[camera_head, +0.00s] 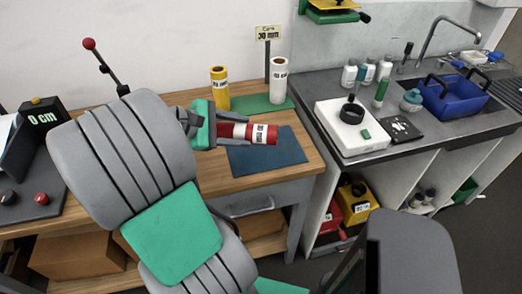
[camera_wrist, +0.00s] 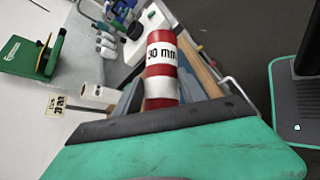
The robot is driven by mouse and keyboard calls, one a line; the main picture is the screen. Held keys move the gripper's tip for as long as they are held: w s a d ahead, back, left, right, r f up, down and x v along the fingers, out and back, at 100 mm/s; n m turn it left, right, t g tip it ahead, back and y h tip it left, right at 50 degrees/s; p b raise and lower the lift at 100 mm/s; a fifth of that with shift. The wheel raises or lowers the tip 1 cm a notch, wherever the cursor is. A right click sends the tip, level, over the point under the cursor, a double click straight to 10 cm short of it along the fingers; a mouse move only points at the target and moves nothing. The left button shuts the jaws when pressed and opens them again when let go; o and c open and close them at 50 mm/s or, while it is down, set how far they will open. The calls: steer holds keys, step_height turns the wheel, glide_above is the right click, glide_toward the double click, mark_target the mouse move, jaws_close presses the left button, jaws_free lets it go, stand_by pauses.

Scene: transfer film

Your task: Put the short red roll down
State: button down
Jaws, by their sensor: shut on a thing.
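The short red roll (camera_head: 262,134) has a white label reading 30 mm and lies sideways in the grasp of my gripper (camera_head: 234,131). In the head view it shows above or in front of the dark blue mat (camera_head: 262,157) on the wooden bench; whether it touches the mat I cannot tell. In the wrist view the roll (camera_wrist: 161,68) points away from the palm, with red and white bands. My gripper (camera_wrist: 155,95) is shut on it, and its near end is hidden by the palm.
A yellow roll (camera_head: 220,88) and a white roll (camera_head: 278,80) stand upright on a green mat (camera_head: 250,104) behind, by a 30 mm sign (camera_head: 269,33). A grey counter with a white device (camera_head: 350,128), bottles and a blue basin (camera_head: 452,97) lies to the right.

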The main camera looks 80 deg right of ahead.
steer(key=s+d+f, duration=0.1)
steer(key=d+f, duration=0.1)
steer(key=d, duration=0.1)
steer(key=s+d+f, duration=0.1)
steer(key=d+f, duration=0.2)
steer(key=s+d+f+b, duration=0.1)
steer(key=d+f, duration=0.2)
steer(key=shift+d+f, duration=0.25)
steer(key=shift+d, duration=0.1)
step_height(320, 180, down, 3)
steer(key=shift+w+r, duration=0.1)
steer(key=c, duration=0.6)
jaws_free()
steer(key=shift+c, duration=0.2)
steer(key=shift+w+a, duration=0.1)
